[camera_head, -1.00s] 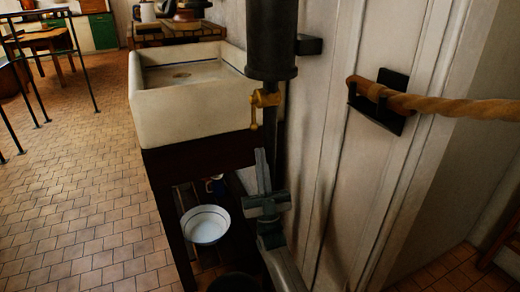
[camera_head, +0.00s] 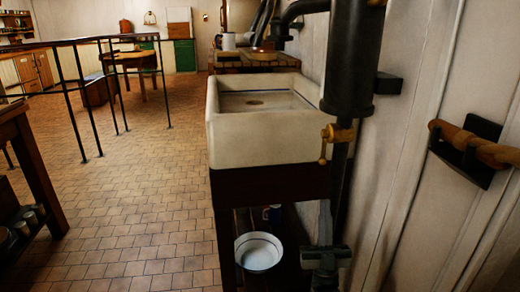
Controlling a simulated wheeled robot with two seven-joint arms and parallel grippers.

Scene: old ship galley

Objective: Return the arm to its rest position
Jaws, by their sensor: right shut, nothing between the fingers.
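My right gripper (camera_head: 325,256) shows low in the head view, right of the sink stand's legs and below the brass tap. It is shut and holds nothing. Part of my right arm runs down out of the bottom edge. My left gripper is not in view.
A white sink (camera_head: 262,140) on a dark stand is close ahead, with a white bowl (camera_head: 258,252) below.

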